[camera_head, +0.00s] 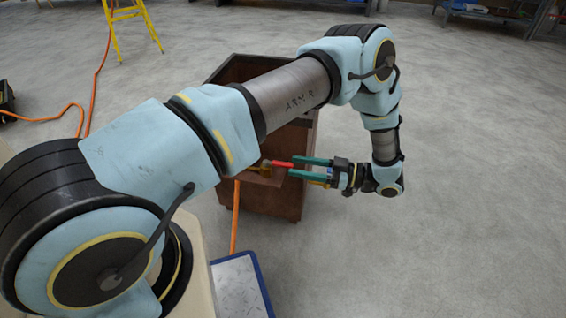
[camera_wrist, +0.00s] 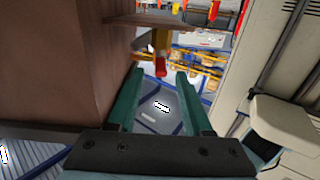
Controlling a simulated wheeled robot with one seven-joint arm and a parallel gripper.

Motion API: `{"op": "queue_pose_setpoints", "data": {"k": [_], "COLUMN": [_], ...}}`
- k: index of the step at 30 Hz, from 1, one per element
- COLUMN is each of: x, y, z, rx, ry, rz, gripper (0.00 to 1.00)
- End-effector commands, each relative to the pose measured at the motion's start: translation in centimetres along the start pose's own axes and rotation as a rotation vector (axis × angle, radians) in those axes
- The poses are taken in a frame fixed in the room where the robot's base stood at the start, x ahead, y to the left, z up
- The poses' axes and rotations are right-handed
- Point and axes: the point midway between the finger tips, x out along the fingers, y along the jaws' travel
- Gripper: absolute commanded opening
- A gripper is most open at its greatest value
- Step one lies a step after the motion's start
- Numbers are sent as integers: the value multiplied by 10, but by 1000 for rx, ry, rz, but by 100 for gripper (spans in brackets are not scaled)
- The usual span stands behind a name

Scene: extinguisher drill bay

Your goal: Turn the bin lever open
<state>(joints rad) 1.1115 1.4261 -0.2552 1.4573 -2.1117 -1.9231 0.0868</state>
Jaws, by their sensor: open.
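The bin (camera_head: 262,205) is a brown, box-like cabinet behind my arm in the head view; its brown side (camera_wrist: 60,60) fills the left of the wrist view. The red-handled lever (camera_head: 282,163) sticks out from a brass-coloured fitting (camera_head: 262,166) at the bin. In the wrist view the lever's red end (camera_wrist: 161,66) shows just beyond my fingertips, near the middle of the gap. My gripper (camera_head: 291,167) has green fingers, stands open and is level with the lever. In the head view the red end reaches close to the fingertips. I cannot tell whether they touch.
An orange hose (camera_head: 236,215) runs on the floor beside the bin. A blue-edged tray or mat (camera_head: 240,285) lies at the bottom. A yellow ladder (camera_head: 131,25) stands at the back. The grey floor on the right is clear.

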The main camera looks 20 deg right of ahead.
Motion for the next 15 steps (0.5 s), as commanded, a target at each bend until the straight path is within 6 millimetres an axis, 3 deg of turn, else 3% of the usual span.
{"op": "queue_pose_setpoints", "data": {"k": [6, 15], "x": [-28, -33], "y": [0, 0], "z": [1, 0], "rx": [0, 1], "ry": [-2, -1], "rz": [0, -1], "gripper": [50, 50]}}
